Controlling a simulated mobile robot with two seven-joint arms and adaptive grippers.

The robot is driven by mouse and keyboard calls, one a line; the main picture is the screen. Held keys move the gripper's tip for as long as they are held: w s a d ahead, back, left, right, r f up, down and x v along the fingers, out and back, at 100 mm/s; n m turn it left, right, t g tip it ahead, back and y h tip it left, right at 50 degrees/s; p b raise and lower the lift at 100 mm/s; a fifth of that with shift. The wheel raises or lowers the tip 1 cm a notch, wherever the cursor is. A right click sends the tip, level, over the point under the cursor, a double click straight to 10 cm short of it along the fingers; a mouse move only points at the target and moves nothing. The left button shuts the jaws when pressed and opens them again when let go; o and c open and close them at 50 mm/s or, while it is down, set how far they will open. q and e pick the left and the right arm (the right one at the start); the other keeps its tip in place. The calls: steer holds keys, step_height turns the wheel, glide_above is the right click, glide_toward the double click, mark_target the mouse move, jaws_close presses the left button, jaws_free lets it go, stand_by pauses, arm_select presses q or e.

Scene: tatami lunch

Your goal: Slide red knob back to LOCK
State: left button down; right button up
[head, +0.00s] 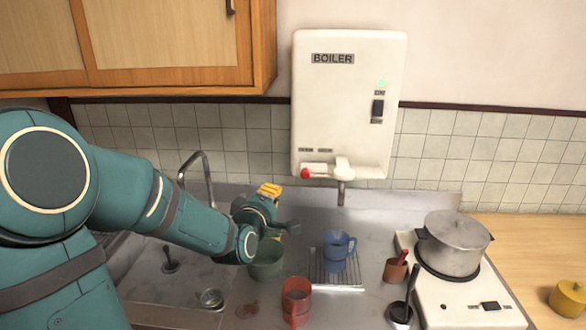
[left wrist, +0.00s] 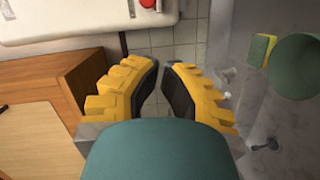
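The red knob (head: 305,173) is at the bottom left of the white boiler (head: 349,95) on the wall. Its slot labels are too small to read, so I cannot tell its setting. The knob also shows at the top edge of the left wrist view (left wrist: 147,3). My left gripper (head: 269,188) is left of and a little below the knob in the head view, apart from it. In the left wrist view its yellow fingers (left wrist: 160,66) have a narrow gap at the tips, with nothing between them. My right gripper is not in view.
A white spout (head: 343,168) sits right beside the knob. A curved faucet (head: 196,168) stands left of my gripper. Below are a green container (head: 266,261), a red cup (head: 295,300) and a blue mug (head: 337,251). A pot (head: 452,245) is on the stove.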

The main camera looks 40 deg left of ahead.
mark_target(314, 169)
arm_select(q)
steer(key=r, duration=0.1)
steer(key=a, duration=0.1)
steer(key=r+n+y, duration=0.1)
steer(key=shift+s+a+r+t, duration=0.3)
steer(key=shift+a, duration=0.1)
steer(key=shift+w, duration=0.1)
steer(key=w+f+p, duration=0.1)
steer(key=w+p, duration=0.1)
steer(key=w, duration=0.9)
steer(key=shift+w+a, duration=0.2)
steer(key=shift+w, duration=0.05)
steer(key=shift+d, duration=0.1)
